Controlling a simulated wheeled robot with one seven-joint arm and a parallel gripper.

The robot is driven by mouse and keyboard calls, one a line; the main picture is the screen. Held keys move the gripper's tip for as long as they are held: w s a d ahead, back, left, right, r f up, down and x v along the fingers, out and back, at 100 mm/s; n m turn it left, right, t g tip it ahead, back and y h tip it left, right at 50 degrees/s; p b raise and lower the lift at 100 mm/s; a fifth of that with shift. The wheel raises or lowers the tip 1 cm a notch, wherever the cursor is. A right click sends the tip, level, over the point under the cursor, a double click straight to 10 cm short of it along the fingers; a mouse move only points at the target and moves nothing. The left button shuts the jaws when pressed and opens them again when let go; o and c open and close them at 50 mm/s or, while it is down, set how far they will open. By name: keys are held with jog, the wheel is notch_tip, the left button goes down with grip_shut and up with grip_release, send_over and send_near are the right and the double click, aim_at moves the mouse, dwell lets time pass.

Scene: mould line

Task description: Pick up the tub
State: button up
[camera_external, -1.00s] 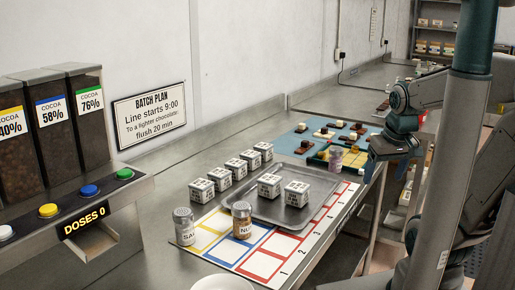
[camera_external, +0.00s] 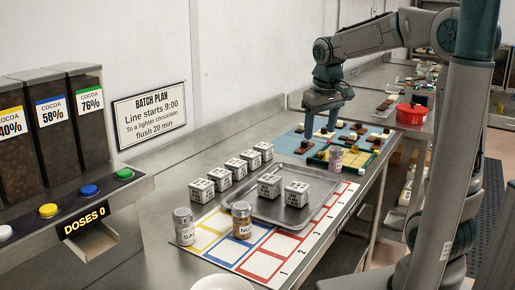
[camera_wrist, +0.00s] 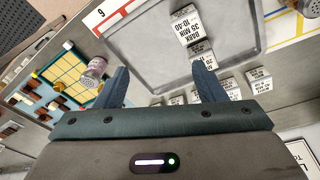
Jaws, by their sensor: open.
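A red round tub (camera_external: 411,113) stands at the far right, on the bench end beyond the board. It is not seen in the wrist view. A small jar with a pinkish-purple body (camera_external: 335,160) stands at the near edge of the blue board (camera_external: 300,140); it also shows in the wrist view (camera_wrist: 95,67), left of my fingers. My gripper (camera_external: 320,133) points down above the board, left of the red tub and behind the jar. In the wrist view its two fingers (camera_wrist: 160,68) are spread apart with nothing between them.
A metal tray (camera_external: 262,208) holds two white labelled blocks. More labelled blocks (camera_external: 225,178) stand behind it in a row. Cocoa dispensers (camera_external: 60,120) are at the left.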

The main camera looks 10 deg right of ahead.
jog(key=w+a+n, duration=0.1)
jog(key=w+a, duration=0.4)
jog(key=a, duration=0.2)
jog(key=n+g+p, duration=0.2)
jog(key=n, duration=0.2)
send_near(202, 184)
notch_tip(202, 184, down, 6)
jog(key=shift+w+f+p, duration=0.15)
jog(key=shift+f+p, duration=0.05)
jog(key=shift+p, duration=0.35)
jog(key=shift+d+f+p, duration=0.1)
jog(key=shift+f+p, duration=0.75)
jog(key=shift+f, duration=1.8)
jog(key=c, duration=0.8)
